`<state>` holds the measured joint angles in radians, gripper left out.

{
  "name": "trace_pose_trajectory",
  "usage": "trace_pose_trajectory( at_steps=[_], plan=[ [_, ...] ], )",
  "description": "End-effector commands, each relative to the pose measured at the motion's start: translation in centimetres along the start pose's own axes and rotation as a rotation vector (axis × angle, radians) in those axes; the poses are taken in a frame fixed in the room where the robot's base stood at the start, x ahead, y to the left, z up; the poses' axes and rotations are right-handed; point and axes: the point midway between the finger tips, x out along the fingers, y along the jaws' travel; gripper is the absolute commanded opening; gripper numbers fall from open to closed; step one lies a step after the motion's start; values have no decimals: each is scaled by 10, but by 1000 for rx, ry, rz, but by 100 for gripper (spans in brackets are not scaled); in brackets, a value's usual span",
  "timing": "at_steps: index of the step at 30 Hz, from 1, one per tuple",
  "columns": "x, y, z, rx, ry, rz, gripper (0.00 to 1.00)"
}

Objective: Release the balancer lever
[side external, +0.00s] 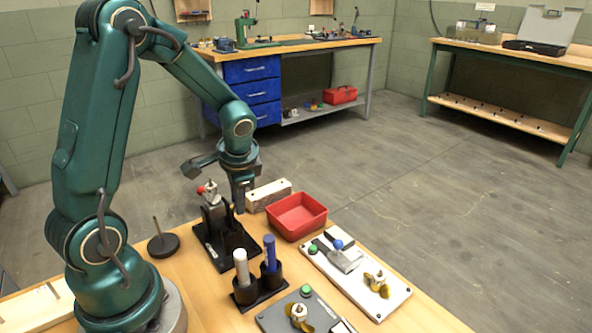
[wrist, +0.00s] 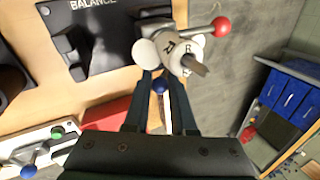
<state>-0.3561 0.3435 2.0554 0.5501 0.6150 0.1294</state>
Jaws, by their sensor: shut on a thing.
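The balancer (side external: 207,216) stands on a dark base plate on the wooden table. Its lever ends in a red ball (side external: 200,189); in the wrist view the red ball (wrist: 221,27) is at the upper right, on a short grey rod. A pale bladed part (wrist: 180,50) with letters on it sits at the balancer. My gripper (side external: 243,208) is just right of the balancer, pointing down. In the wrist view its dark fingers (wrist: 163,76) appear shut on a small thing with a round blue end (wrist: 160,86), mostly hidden. The fingers are apart from the red ball.
A red tray (side external: 322,226) and a pale box (side external: 251,207) lie right of my gripper. A white board (side external: 400,297) with a blue-knobbed lever lies further right. White (side external: 241,268) and blue (side external: 269,250) cylinders stand in black holders in front. A dark disc with a rod (side external: 162,245) stands left.

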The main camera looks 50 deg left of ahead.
Motion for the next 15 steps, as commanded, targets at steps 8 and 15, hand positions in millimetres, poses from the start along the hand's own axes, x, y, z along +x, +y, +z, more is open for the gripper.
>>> trace_pose_trajectory(
  at_steps=[8, 15],
  plan=[
    [-1, -2, 0, -10, 9, 33, 0],
    [-2, -10, 1, -21, 29, 138, 0]
  ],
)
